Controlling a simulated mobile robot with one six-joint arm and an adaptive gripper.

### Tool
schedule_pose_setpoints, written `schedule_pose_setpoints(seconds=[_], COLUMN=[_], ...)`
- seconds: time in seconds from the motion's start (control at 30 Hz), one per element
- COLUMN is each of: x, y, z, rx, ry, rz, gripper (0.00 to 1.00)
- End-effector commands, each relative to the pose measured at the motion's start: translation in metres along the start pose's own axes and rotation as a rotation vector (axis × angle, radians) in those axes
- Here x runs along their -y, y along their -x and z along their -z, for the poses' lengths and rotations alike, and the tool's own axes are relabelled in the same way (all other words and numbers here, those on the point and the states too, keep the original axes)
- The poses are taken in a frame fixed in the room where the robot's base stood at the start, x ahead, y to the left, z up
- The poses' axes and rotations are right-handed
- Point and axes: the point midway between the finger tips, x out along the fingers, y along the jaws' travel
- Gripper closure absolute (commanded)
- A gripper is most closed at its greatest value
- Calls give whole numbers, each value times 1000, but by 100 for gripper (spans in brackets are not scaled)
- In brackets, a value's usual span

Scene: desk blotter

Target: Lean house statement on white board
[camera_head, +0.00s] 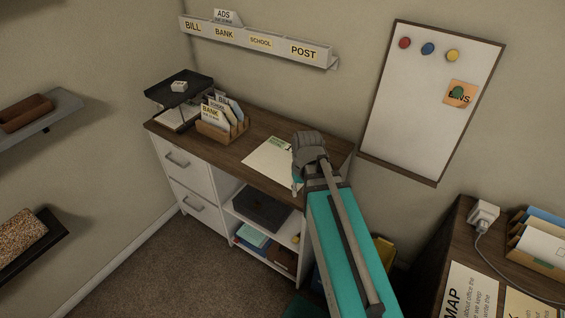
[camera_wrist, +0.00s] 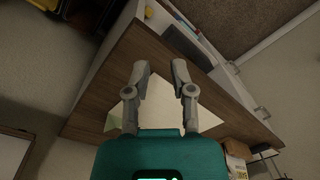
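The white board (camera_head: 425,105) hangs on the wall at the right, in a dark frame. It holds a red, a blue and a yellow round magnet along its top and an orange note under a green one. I cannot read any paper as the house statement. A pale sheet (camera_head: 264,163) with a green patch lies on the wooden desk; it also shows behind my fingers in the wrist view (camera_wrist: 157,103). My gripper (camera_wrist: 159,75) is open, its fingers apart with nothing visible between them. In the head view my arm hides part of the desk's right end.
A wooden sorter (camera_head: 222,128) with BANK, SCHOOL and BILL papers and a black tray (camera_head: 180,87) stand on the desk's left. A labelled wall rack (camera_head: 257,50) hangs above. A second table (camera_head: 457,240) holds a charger and papers.

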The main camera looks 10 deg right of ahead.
Motion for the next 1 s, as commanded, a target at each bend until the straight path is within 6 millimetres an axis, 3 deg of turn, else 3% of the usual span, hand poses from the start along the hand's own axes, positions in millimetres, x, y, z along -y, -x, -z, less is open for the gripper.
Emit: schedule_pose_setpoints(seconds=[0.03,0.27,0.6,0.8,1.0], x=[-7,-43,-116,-151,-164], y=[-1,0,8,14,16], z=[17,75,154,182,190], rx=[4,17,1,-18,-27], ry=[-7,-24,-38,-37,-36], rz=[19,136,319,395,425], gripper=[79,79,79,79,79])
